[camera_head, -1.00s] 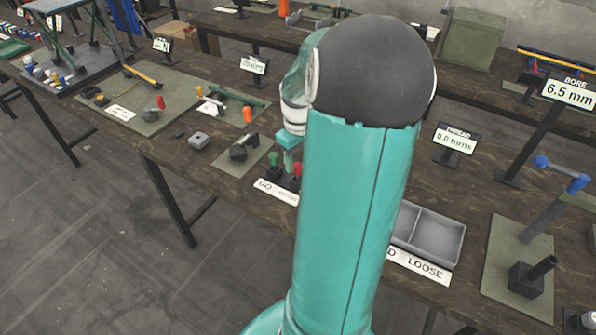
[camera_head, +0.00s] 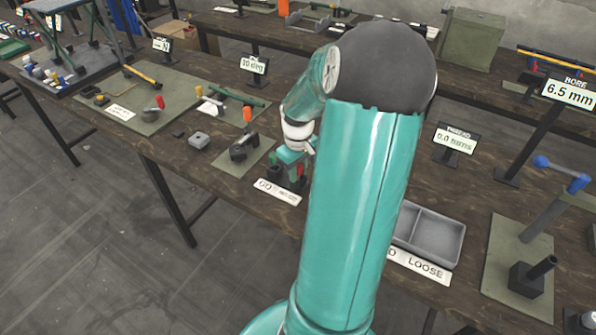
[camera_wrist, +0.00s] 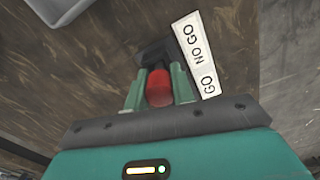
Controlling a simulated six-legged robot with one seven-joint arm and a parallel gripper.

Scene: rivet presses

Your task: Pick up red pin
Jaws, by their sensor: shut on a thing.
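The red pin (camera_wrist: 158,88) shows in the wrist view between the two green fingers of my gripper (camera_wrist: 158,92), which is shut on it. The pin is at the dark block (camera_wrist: 153,50); I cannot tell whether it is still seated there. In the head view my gripper (camera_head: 290,160) is low over the same block (camera_head: 272,184), behind the GO / NO GO label (camera_head: 279,192). A little red (camera_head: 301,168) shows beside the fingers there. My arm and gripper hide part of the block.
A grey two-part tray (camera_head: 437,237) stands right of my arm, with a LOOSE label at its front. A clamp with an orange knob (camera_head: 247,115) is left of my gripper. Sign stands (camera_head: 456,140) rise behind. The bench's front edge is close to the block.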

